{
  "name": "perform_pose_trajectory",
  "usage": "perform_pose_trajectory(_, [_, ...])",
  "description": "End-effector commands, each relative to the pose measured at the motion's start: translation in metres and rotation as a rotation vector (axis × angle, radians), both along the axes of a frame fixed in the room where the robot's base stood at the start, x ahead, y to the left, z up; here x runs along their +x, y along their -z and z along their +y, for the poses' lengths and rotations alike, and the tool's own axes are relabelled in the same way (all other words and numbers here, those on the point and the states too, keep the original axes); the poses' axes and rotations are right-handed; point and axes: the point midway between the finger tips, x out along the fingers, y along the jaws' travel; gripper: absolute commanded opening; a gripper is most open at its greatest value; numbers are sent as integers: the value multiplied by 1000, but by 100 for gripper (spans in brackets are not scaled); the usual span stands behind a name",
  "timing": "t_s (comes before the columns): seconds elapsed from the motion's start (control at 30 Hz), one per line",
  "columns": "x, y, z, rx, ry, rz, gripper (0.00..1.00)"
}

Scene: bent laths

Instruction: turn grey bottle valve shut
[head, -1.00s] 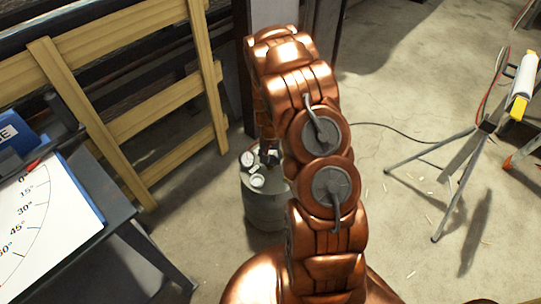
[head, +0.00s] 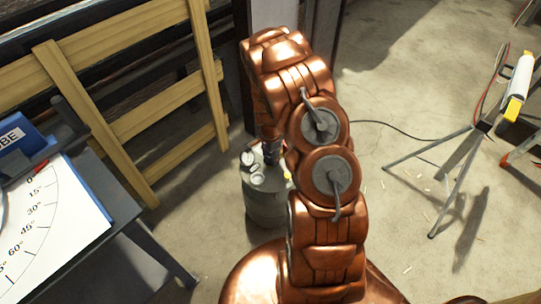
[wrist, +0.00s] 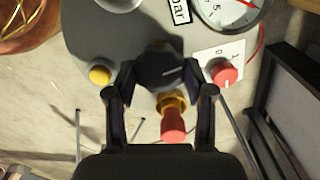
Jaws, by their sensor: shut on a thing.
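The grey bottle (head: 266,208) stands on the floor beside my arm in the head view, with gauges on its top. In the wrist view its grey top (wrist: 90,38) lies under my gripper. Its valve is a round black knob (wrist: 163,68) with a white line pointing right and slightly up. My gripper (wrist: 160,84) is shut on this knob, one finger at its left and one at its right. In the head view my gripper (head: 271,152) is small and partly hidden by my arm.
Around the valve are a yellow cap (wrist: 100,74), a red knob (wrist: 223,72) on a white plate marked 0 and 1, a red-handled brass fitting (wrist: 173,122) and a gauge (wrist: 228,12). A wooden rack (head: 130,125), an angle-chart table (head: 50,225) and a tripod (head: 470,150) stand around.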

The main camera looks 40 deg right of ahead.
Motion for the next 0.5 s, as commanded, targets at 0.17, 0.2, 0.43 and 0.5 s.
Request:
perform_pose_trajectory(0.17, [1, -1, -2, -3, 73, -4, 18])
perform_pose_trajectory(0.2, [1, -1, -1, -3, 85, -4, 18])
perform_pose_trajectory(0.43, [1, -1, -1, -2, 122, -4, 18])
perform_pose_trajectory(0.5, [1, -1, -1, -2, 125, -4, 18])
